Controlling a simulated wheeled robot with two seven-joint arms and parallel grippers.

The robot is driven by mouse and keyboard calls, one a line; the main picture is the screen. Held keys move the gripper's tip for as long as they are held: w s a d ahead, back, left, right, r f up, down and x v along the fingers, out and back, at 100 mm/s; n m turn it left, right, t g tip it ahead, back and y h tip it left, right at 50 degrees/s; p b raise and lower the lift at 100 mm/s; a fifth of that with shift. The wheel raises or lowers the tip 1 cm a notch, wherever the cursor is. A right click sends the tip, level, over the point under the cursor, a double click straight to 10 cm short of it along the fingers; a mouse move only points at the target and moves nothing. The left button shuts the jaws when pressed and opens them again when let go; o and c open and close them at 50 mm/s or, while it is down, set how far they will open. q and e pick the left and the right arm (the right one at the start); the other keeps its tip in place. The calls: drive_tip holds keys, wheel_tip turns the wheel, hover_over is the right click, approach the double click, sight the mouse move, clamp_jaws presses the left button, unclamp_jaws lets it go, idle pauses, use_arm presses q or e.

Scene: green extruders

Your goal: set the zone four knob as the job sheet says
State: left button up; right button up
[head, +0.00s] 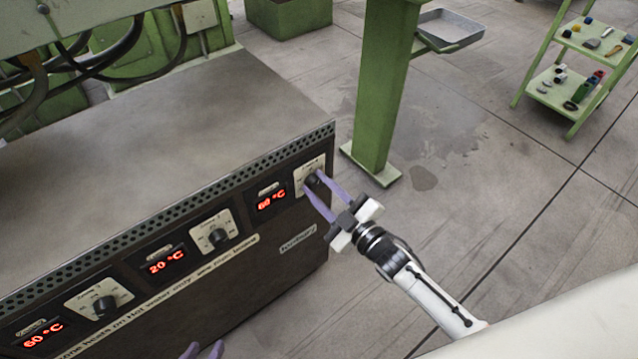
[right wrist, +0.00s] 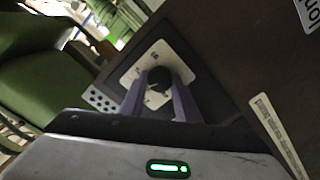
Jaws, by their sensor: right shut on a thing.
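The control cabinet (head: 120,135) has a row of black knobs on pale dial plates with red displays. My right gripper (head: 315,184) has its purple fingers on either side of the rightmost knob (head: 313,180) and is shut on it. In the right wrist view this black knob (right wrist: 159,78) sits between the fingers on its pale plate (right wrist: 140,64). The rightmost display (head: 271,201) seems to read 60 °C. The plate's zone label is too small to read. No job sheet is recognisable.
Other displays read 20 °C (head: 168,262) and 60 °C (head: 40,335), with knobs (head: 217,237) and (head: 104,306) beside them. A green post (head: 380,90) stands behind my right gripper. A green shelf cart (head: 575,75) is at the upper right. The floor between is clear.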

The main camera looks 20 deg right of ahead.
drive_tip(key=m+p, duration=0.1)
drive_tip(key=m, duration=0.4)
drive_tip(key=shift+m, duration=0.3)
drive_tip(key=m, duration=0.4)
drive_tip(key=shift+d, duration=0.1)
drive_tip(key=m, duration=0.5)
drive_tip(key=m+b, duration=0.1)
drive_tip(key=m, duration=0.3)
drive_tip(key=shift+f+m, duration=0.1)
drive_tip(key=shift+m, duration=0.3)
drive_tip(key=o, duration=1)
drive_tip(key=shift+o, duration=0.2)
drive_tip(key=p+v, duration=0.1)
drive_tip(key=v, duration=0.9)
